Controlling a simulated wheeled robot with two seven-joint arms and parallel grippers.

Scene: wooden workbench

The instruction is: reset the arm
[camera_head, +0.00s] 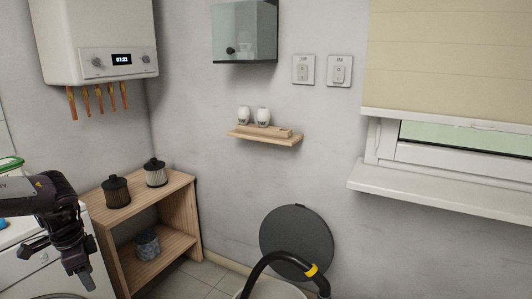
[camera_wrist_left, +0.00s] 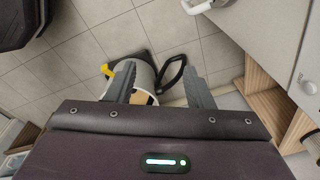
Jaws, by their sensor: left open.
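My left arm comes in from the left in the head view, with its dark gripper (camera_head: 56,268) pointing down in front of the white washing machine (camera_head: 100,278). In the left wrist view the two grey fingers of the left gripper (camera_wrist_left: 160,76) are spread apart with nothing between them. Beyond them, lower down on the floor, is a whitish round container (camera_wrist_left: 142,76) with a black hose loop and a yellow part. My right gripper is in neither view.
A wooden shelf unit (camera_head: 187,208) holding two filter-like canisters stands right of the washing machine. A round dark lid (camera_head: 296,240) leans on the wall behind a black hose (camera_head: 262,264). A small wall shelf (camera_head: 265,139) and a window sill (camera_head: 440,200) stick out. Tiled floor (camera_wrist_left: 165,30) is partly clear.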

